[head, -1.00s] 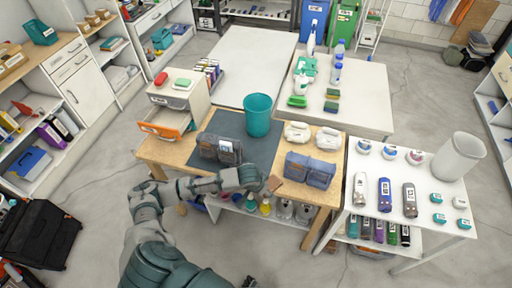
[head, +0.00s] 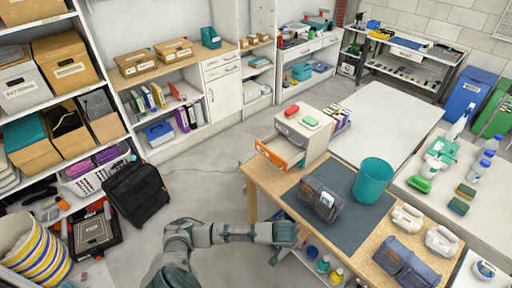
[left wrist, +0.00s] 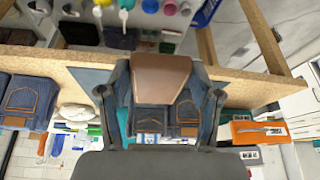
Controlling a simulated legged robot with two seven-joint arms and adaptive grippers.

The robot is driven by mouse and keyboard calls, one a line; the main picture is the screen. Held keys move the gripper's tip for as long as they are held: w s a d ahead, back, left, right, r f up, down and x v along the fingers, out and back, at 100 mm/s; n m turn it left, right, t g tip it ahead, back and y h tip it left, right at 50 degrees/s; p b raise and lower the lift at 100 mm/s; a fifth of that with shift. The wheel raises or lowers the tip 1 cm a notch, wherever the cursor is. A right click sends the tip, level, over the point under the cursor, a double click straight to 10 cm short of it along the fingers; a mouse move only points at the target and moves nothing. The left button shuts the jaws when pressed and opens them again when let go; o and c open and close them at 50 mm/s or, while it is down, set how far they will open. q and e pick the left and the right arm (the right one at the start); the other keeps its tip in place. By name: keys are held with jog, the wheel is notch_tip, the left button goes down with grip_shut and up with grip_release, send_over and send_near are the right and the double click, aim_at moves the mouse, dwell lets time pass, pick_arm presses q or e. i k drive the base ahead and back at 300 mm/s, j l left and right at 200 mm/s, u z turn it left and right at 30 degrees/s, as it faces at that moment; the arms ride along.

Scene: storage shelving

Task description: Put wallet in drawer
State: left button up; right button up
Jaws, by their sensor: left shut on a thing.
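A brown wallet (left wrist: 161,76) is held between the two fingers of my left gripper (left wrist: 160,98) in the left wrist view. In the head view my left gripper (head: 291,236) is just off the front edge of the wooden table, and I cannot make out the wallet there. A small white desktop cabinet (head: 312,138) stands at the table's far left corner. Its orange-fronted drawer (head: 279,153) is pulled open and faces left; it also shows at the right of the left wrist view (left wrist: 258,132). My right gripper is not in view.
The wooden table (head: 262,182) bears a dark mat (head: 352,222), folded jeans (head: 321,201), a teal bin (head: 373,180), white objects and more jeans (head: 408,262). Bottles stand beneath it. Open floor (head: 200,190) lies left of the table; a black case (head: 137,192) stands farther left.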

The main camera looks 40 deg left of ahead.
aim_at(276, 149)
jog(key=j+u, duration=0.25)
jog(key=u, duration=0.25)
jog(key=i+j+u, duration=0.2)
jog(key=u, duration=0.25)
jog(key=i+j+u, duration=0.15)
jog(key=u, duration=0.35)
jog(key=i+j+u, duration=0.15)
jog(key=u, duration=0.3)
jog(key=i+j+u, duration=0.15)
jog(key=i+u, duration=0.2)
jog(key=i+j+u, duration=0.1)
jog(key=i+u, duration=0.2)
jog(key=i+z, duration=0.35)
jog(key=i+j+z, duration=0.15)
jog(key=z, duration=0.2)
jog(key=i+j+z, duration=0.1)
jog(key=z, duration=0.4)
jog(key=i+j+z, duration=0.15)
jog(key=z, duration=0.35)
jog(key=i+j+z, duration=0.1)
jog(key=z, duration=0.4)
jog(key=j+z, duration=0.3)
jog(key=z, duration=0.2)
jog(key=i+j+z, duration=0.1)
jog(key=z, duration=0.3)
jog(key=i+j+z, duration=0.2)
jog(key=z, duration=0.25)
jog(key=i+j+z, duration=0.2)
jog(key=z, duration=0.2)
